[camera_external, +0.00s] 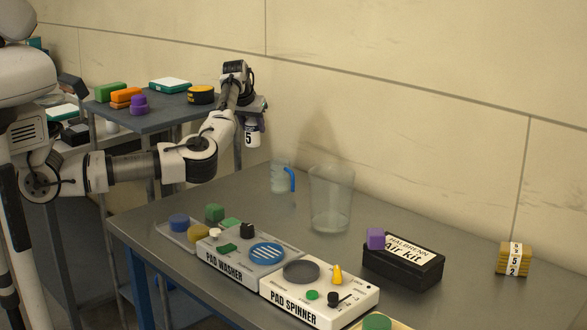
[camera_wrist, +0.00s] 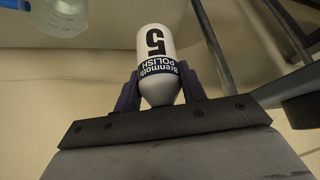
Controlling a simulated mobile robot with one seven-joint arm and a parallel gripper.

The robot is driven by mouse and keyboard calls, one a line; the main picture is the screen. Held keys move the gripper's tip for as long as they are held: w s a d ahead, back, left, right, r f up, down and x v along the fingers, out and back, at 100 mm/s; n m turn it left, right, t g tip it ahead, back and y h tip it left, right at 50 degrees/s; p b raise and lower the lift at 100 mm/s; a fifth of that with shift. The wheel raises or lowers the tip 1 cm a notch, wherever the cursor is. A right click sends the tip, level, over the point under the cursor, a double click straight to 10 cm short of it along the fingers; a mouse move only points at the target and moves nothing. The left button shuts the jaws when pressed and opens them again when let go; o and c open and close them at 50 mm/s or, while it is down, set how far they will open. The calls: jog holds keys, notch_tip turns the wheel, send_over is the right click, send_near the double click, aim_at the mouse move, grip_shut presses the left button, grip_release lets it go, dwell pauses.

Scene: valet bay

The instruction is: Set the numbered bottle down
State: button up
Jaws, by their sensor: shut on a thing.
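The numbered bottle (camera_wrist: 158,62) is white with a dark 5 and a "Brenmoth POLISH" label. My gripper (camera_wrist: 160,92) is shut on it, one finger on each side. In the external view the bottle (camera_external: 252,134) hangs below my gripper (camera_external: 251,117), in the air beyond the back left part of the grey table (camera_external: 225,190). The bottle's upper part is hidden there by the gripper.
A blue-handled clear jug (camera_external: 281,178) and a large clear container (camera_external: 331,200) stand near the wall. The pad washer (camera_external: 240,262), pad spinner (camera_external: 318,297) and black Air Kit box (camera_external: 403,265) are nearer. A shelf cart (camera_external: 160,121) with several items stands behind my arm.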

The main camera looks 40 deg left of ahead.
jog(key=s+d+r+n+b, duration=0.1)
jog(key=s+d+r, duration=0.15)
jog(key=s, duration=0.55)
jog(key=s+d+r+b, duration=0.15)
jog(key=s+r, duration=0.25)
jog(key=s, duration=0.5)
jog(key=s+d+r+n+b, duration=0.1)
jog(key=s+r, duration=0.2)
jog(key=s, duration=0.5)
jog(key=shift+g+y, duration=0.3)
jog(key=shift+y, duration=0.1)
jog(key=shift+s+d+f+p, duration=0.1)
jog(key=shift+f+p, duration=0.1)
jog(key=shift+f, duration=3.1)
jog(key=shift+s+a+f+p, duration=0.1)
jog(key=shift+f+p, duration=0.05)
jog(key=shift+f, duration=3.15)
jog(key=shift+s+d+f+p, duration=0.1)
jog(key=shift+f+p, duration=0.1)
jog(key=shift+f, duration=3.1)
jog(key=shift+f, duration=0.2)
jog(key=o, duration=1.1)
jog(key=shift+c, duration=0.2)
